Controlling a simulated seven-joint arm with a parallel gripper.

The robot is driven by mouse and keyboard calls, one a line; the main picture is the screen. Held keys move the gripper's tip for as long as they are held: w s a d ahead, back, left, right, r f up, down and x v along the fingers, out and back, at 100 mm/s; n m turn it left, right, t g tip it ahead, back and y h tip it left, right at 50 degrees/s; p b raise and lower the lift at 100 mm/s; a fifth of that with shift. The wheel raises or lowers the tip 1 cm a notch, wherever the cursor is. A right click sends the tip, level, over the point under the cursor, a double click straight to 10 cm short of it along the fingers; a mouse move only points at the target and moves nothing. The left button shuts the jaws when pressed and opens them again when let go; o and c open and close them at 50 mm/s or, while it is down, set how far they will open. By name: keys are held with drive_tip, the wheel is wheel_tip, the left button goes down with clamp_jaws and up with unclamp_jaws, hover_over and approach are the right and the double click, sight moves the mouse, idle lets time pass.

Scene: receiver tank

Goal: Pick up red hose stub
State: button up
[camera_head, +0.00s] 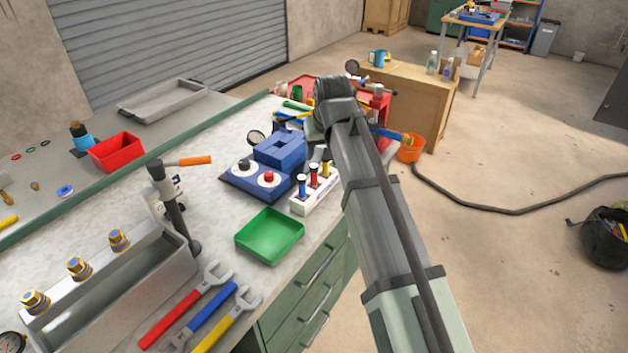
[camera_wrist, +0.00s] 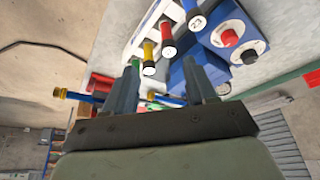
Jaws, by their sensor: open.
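The red hose stub (camera_head: 312,177) stands upright in a white rack (camera_head: 315,200) on the workbench, between a blue stub (camera_head: 301,186) and a yellow stub (camera_head: 324,170). In the wrist view the red stub (camera_wrist: 168,40) shows above the space between my fingertips, with the blue stub (camera_wrist: 195,18) to its right and the yellow stub (camera_wrist: 149,58) to its left. My gripper (camera_wrist: 163,63) is open, with nothing held between its fingers. In the head view my wrist hides the fingers.
A blue block fixture (camera_head: 280,152) stands left of the rack, with a green tray (camera_head: 270,236) in front. A hammer (camera_head: 172,200), several wrenches and a grey fitting trough (camera_head: 130,290) lie further left. A red tray (camera_head: 378,100) is behind my wrist.

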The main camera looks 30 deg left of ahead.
sight(314, 173)
drive_tip(key=shift+s+a+x, duration=0.1)
drive_tip(key=shift+a+x, duration=0.1)
drive_tip(key=shift+x, duration=1.95)
drive_tip(key=shift+s+a+x, duration=0.1)
drive_tip(key=shift+a+x, duration=0.15)
drive_tip(key=shift+x, duration=1.9)
drive_tip(key=shift+s+a+x, duration=0.1)
drive_tip(key=shift+a+x, duration=0.1)
drive_tip(key=shift+x, duration=1.95)
drive_tip(key=shift+r, duration=0.1)
drive_tip(key=shift+c, duration=0.5)
clamp_jaws()
